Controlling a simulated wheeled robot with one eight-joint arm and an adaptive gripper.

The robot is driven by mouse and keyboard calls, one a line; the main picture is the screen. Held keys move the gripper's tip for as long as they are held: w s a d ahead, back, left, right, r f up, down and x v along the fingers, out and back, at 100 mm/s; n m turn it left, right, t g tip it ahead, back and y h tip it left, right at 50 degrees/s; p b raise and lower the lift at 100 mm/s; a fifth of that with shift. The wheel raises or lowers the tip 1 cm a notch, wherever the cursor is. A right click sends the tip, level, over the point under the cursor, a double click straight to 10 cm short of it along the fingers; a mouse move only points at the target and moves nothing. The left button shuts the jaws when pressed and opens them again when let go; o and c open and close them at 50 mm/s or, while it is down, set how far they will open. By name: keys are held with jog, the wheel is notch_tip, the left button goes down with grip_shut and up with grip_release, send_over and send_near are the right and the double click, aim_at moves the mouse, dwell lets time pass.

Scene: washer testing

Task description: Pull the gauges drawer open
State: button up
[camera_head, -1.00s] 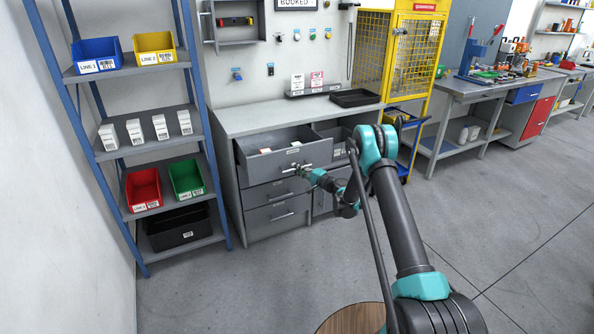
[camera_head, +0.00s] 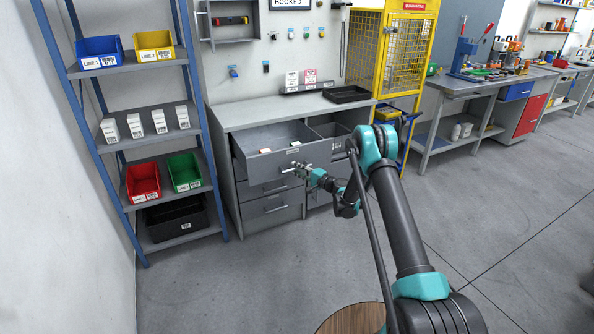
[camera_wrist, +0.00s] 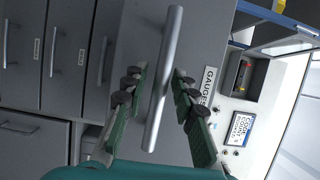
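The gauges drawer (camera_head: 262,168) is the top left drawer of the grey bench cabinet. It stands pulled well out, and a few small items show inside. In the wrist view its grey front (camera_wrist: 140,40) carries a "GAUGES" label (camera_wrist: 208,86) and a bar handle (camera_wrist: 163,80). My gripper (camera_wrist: 157,88) has one finger on each side of this handle, with visible gaps between bar and fingers. Whether a finger touches the bar farther in cannot be told. In the head view my gripper (camera_head: 301,170) is at the drawer front, small and partly merged with the handle.
Two shut drawers (camera_head: 270,207) lie below. An open compartment (camera_head: 330,136) is to the right. A blue-framed shelf (camera_head: 120,70) with bins stands at left, a yellow cage (camera_head: 372,50) at right. The floor (camera_head: 240,285) in front is clear.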

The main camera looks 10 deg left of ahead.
dwell(0.3)
jog(key=v, duration=1.2)
jog(key=s+d+r+n+g+h, duration=0.2)
jog(key=s+d+r+h, duration=0.15)
jog(key=s+r, duration=0.4)
jog(key=s+d+r+n+g+h, duration=0.2)
jog(key=s+d+r+n+h, duration=0.15)
jog(key=s+r, duration=0.4)
jog(key=s+d+f+h, duration=0.1)
jog(key=s+d, duration=0.4)
jog(key=s, duration=0.5)
jog(key=s+d+f+n+g+h, duration=0.1)
jog(key=s+d+h, duration=0.3)
jog(key=s, duration=0.7)
jog(key=s+d+f+h, duration=0.2)
jog(key=s+d+h, duration=0.1)
jog(key=s+d, duration=0.5)
jog(key=shift+s+d+f+g, duration=0.1)
jog(key=shift+s+d+g, duration=0.1)
jog(key=shift+s, duration=0.65)
jog(key=shift+s+d+f+g, duration=0.1)
jog(key=shift+s+g, duration=0.1)
jog(key=shift+s, duration=0.6)
